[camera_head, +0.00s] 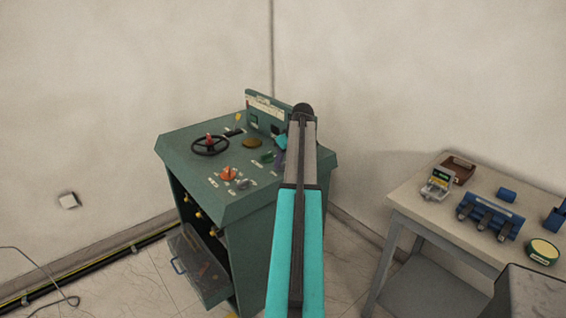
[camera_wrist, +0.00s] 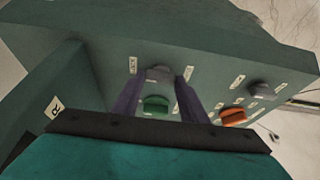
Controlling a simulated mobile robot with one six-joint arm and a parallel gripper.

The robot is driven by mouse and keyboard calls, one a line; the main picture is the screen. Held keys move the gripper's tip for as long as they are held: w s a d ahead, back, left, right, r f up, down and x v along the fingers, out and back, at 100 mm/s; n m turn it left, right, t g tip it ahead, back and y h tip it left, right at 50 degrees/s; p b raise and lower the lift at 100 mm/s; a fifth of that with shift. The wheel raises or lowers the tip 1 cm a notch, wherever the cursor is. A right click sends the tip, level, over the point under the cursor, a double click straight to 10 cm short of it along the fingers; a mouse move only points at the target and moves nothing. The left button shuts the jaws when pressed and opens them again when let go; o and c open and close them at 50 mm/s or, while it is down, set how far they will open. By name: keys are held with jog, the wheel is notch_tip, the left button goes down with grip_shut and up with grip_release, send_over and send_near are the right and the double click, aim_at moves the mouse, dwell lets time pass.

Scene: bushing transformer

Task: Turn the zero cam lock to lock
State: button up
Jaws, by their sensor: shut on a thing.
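In the wrist view, my gripper (camera_wrist: 162,76) has its two dark purple fingers on either side of a grey knob (camera_wrist: 158,73) on the green console panel, shut on it. The label beside this knob is too small to read, so I cannot confirm by name that it is the zero cam lock. A green knob (camera_wrist: 155,104) lies between the fingers, nearer the palm. In the head view, my gripper (camera_head: 279,160) is at the right part of the green console (camera_head: 205,165), and my arm hides part of the panel there.
An orange knob (camera_wrist: 233,115) and another grey knob (camera_wrist: 258,88) sit to the right in the wrist view. A black handwheel (camera_head: 210,145) stands on the console's left. An open drawer (camera_head: 200,265) sticks out below. A table (camera_head: 425,215) with blue parts stands at right.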

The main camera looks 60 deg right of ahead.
jog(key=shift+w+r, duration=0.2)
jog(key=shift+w, duration=0.05)
jog(key=o, duration=1)
jog(key=shift+f, duration=0.1)
jog(key=shift+o, duration=0.2)
jog(key=shift+s, duration=0.1)
jog(key=b+v, duration=0.2)
jog(key=v, duration=1.1)
jog(key=shift+s+r+b, duration=0.25)
jog(key=shift+r+b, duration=0.1)
